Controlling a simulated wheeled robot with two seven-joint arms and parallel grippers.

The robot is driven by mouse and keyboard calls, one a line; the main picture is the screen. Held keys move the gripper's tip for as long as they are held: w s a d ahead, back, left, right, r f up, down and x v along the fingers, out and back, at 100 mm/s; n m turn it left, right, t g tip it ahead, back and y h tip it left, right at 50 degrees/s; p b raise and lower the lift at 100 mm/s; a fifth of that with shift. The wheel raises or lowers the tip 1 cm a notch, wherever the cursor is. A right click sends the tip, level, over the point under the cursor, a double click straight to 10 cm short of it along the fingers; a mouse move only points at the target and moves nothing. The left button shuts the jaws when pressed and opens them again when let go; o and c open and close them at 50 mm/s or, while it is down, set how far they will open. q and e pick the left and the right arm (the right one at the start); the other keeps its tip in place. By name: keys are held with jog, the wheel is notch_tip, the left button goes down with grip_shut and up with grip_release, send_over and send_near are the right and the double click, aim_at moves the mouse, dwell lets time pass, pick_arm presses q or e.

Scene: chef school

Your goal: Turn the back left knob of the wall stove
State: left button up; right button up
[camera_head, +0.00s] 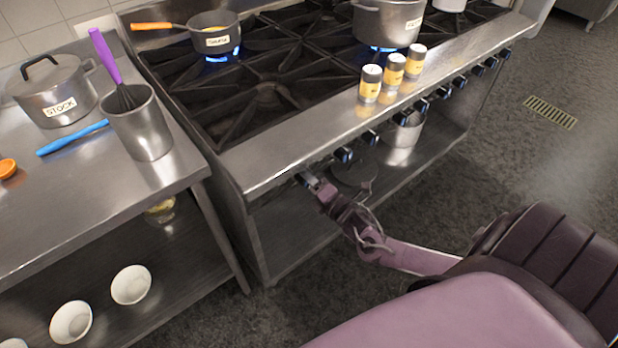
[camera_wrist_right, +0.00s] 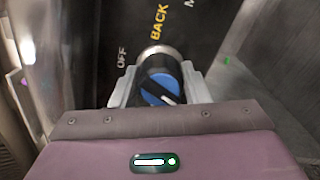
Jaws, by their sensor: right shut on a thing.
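The wall stove (camera_head: 262,165) has a row of knobs along its front edge. My right gripper (camera_head: 309,182) is at the leftmost knob, under the front ledge. In the right wrist view, the knob (camera_wrist_right: 160,85) is black with a blue face and a white pointer line. It sits between the two fingers of my right gripper (camera_wrist_right: 160,92), which is shut on it. The panel behind it reads "OFF", "BACK" and a partly cut-off "M". The pointer slants toward the lower right. My left gripper is not in view.
Several other knobs (camera_head: 344,154) run to the right. Three shakers (camera_head: 371,84) stand on the stove's front ledge. A saucepan (camera_head: 215,35) and a pot (camera_head: 388,22) sit over blue flames. A steel counter (camera_head: 40,215) stands to the left. Open floor (camera_head: 470,150) lies in front.

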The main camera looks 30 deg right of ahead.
jog(key=shift+n, duration=0.4)
jog(key=o, duration=1)
jog(key=shift+c, duration=0.2)
jog(key=s, duration=0.7)
jog(key=shift+s+d, duration=0.3)
jog(key=shift+s, duration=0.1)
